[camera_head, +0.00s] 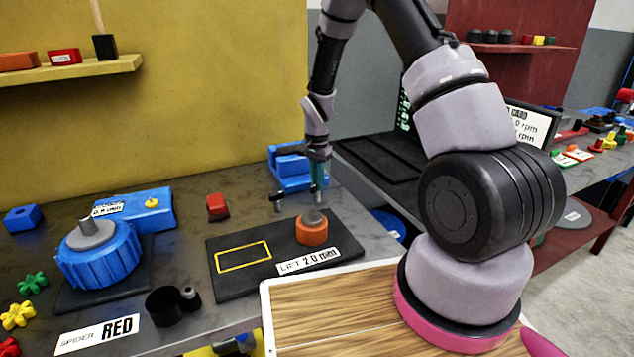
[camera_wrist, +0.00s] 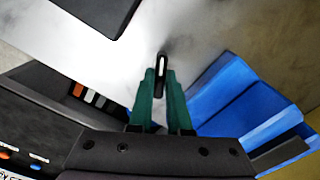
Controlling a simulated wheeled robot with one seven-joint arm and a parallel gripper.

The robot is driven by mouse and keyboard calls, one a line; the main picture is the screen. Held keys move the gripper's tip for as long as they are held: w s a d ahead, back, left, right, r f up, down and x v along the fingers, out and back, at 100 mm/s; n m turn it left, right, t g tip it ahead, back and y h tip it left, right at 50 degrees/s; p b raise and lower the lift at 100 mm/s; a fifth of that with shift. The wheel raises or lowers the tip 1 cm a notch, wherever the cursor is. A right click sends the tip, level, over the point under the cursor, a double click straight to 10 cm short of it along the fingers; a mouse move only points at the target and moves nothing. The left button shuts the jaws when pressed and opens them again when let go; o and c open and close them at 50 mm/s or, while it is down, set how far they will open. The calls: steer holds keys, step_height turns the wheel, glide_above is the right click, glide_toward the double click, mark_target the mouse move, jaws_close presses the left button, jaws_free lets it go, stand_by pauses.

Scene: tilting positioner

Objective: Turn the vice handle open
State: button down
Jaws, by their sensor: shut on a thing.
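The blue vice (camera_head: 290,178) stands on the bench near the yellow wall, partly hidden behind my gripper. In the wrist view its blue body (camera_wrist: 235,100) lies right of the fingers. My gripper (camera_head: 317,190) points down in front of the vice. In the wrist view its green fingers (camera_wrist: 160,85) are close together, shut on the dark vice handle (camera_wrist: 162,66), whose rounded end with a pale stripe shows between the tips. A small black T-shaped piece (camera_head: 277,198) shows left of the gripper in the head view; I cannot tell whether it belongs to the handle.
A black mat (camera_head: 225,285) with an orange, grey-topped cylinder (camera_head: 312,232) lies in front of my gripper. A red block (camera_head: 217,206) and a large blue ribbed part (camera_head: 100,258) stand to the left. A black cup (camera_head: 168,307) stands near the front edge.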

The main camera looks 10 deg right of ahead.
steer(key=shift+n, duration=0.4)
steer(key=n, duration=0.6)
steer(key=shift+n, duration=0.3)
steer(key=n, duration=0.3)
steer(key=shift+n, duration=0.3)
steer(key=n, duration=0.3)
steer(key=shift+n, duration=0.3)
steer(key=n, duration=0.4)
steer(key=shift+n, duration=0.3)
steer(key=n, duration=0.3)
steer(key=shift+n, duration=0.3)
steer(key=n, duration=0.7)
